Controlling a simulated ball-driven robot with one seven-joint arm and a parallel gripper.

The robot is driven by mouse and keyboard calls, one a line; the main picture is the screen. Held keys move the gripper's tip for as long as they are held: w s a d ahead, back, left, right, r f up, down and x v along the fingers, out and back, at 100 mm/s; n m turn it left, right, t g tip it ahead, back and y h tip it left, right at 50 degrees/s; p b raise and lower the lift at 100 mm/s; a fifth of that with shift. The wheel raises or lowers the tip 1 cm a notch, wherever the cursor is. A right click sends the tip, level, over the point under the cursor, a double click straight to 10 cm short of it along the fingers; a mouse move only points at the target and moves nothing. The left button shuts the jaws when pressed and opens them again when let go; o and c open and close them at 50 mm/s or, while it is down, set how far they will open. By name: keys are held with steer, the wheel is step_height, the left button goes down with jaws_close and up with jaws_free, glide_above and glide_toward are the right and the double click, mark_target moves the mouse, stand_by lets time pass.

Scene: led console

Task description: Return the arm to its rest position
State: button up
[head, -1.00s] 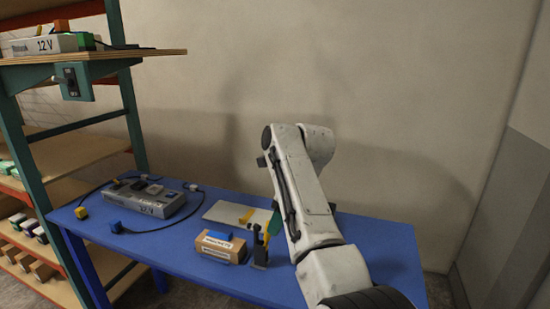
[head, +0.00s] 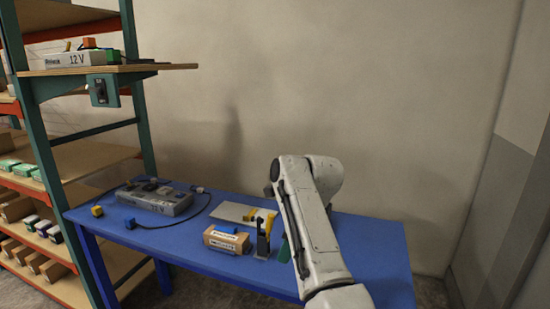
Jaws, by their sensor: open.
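My white arm (head: 312,225) rises from the bottom edge, right of centre, to a bent joint above the blue table (head: 375,245). My gripper does not show; the far part of the arm is hidden behind the near links. Nothing held can be seen.
On the table stand a grey console (head: 155,200) with a cable, a blue block (head: 131,224), a yellow block (head: 97,211), a pale plate (head: 235,211), a cardboard box (head: 226,241) and a black upright holder (head: 263,240) close left of my arm. A shelf rack (head: 140,110) stands left. The table's right end is clear.

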steer(key=s+d+f+n+h, duration=0.1)
steer(key=s+d+f+n, duration=0.4)
steer(key=s+d+f, duration=0.45)
steer(key=s+d+f+n+h, duration=0.1)
steer(key=s+d+f+n, duration=0.45)
steer(key=f, duration=0.75)
steer(key=s+d+n, duration=0.3)
steer(key=s, duration=0.8)
steer(key=s+d+f+n+h, duration=0.1)
steer(key=s+d+n, duration=0.2)
steer(key=s, duration=0.8)
steer(key=s+d+f+n, duration=0.1)
steer(key=s+d+n, duration=0.2)
steer(key=s, duration=0.8)
steer(key=shift+s+n+h, duration=0.3)
steer(key=shift+s+n, duration=0.05)
steer(key=shift+n, duration=0.1)
steer(key=shift+d, duration=0.1)
